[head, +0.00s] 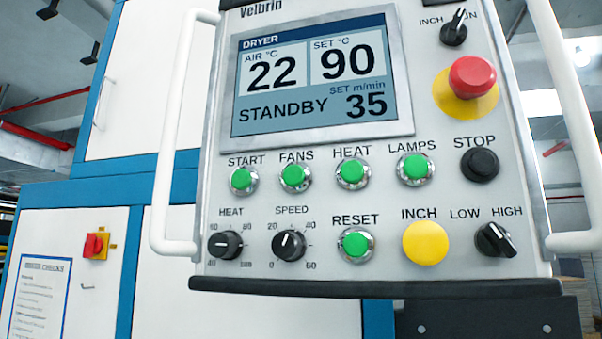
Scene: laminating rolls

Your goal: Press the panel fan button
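The control panel (390,210) fills the middle and right of the head view, seen close and slightly tilted. The fan button (295,176) is a green button in a metal ring under the label FANS. It sits in the upper button row between the START button (242,179) and the HEAT button (352,171). The panel screen (310,77) reads DRYER, air 22, set 90, STANDBY and 35 m/min. Neither of my grippers is in view, and nothing covers the fan button.
Other controls are the green LAMPS (415,168) and RESET (355,243) buttons, black STOP button (480,165), yellow INCH button (425,243), red emergency stop (472,77) and several knobs. White handles stand out at the panel's left (180,140) and right (575,120).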

